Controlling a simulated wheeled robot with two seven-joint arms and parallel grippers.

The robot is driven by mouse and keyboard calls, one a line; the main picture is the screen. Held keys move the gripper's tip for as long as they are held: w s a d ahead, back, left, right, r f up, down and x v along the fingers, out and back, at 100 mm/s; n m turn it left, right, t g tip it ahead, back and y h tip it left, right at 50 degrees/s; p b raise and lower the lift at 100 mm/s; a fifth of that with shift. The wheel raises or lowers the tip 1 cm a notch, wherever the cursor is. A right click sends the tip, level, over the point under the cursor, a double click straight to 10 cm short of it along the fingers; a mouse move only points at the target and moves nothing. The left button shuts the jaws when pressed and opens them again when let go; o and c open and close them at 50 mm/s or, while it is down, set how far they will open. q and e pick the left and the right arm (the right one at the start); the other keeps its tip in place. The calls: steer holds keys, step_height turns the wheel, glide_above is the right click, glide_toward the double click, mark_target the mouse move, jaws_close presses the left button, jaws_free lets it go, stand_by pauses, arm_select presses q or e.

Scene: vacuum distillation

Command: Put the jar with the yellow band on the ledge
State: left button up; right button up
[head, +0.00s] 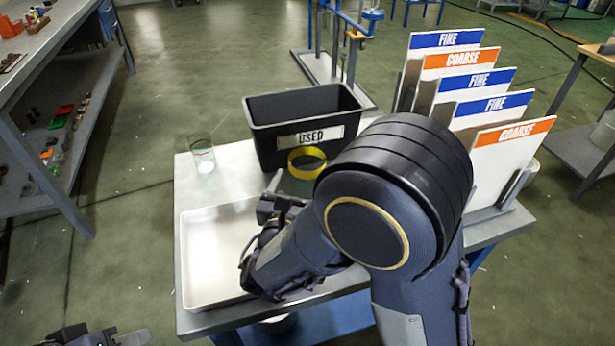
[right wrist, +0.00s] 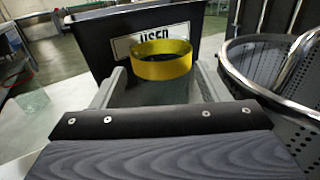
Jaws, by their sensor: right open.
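The jar with the yellow band (head: 307,156) stands on the small table in front of the black bin; its clear body is hard to see. My right gripper (head: 277,196) is open and low over the table, pointing at this jar. In the right wrist view the yellow band (right wrist: 162,60) shows between and beyond the two spread fingers (right wrist: 158,88); I cannot tell whether they touch the glass. My left gripper (head: 98,338) is partly in view at the bottom left edge, away from the table. I cannot make out which surface is the ledge.
The black bin labelled USED (head: 305,115) stands behind the jar. A white tray (head: 212,293) fills the front left. FINE and COARSE panels (head: 485,108) stand at right. A round perforated metal thing (right wrist: 240,50) is close at right.

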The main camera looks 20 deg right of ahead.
mark_target(303, 173)
steer(key=shift+r+x, duration=0.2)
steer(key=shift+x, duration=1.95)
steer(key=shift+d, duration=0.1)
steer(key=shift+c, duration=0.2)
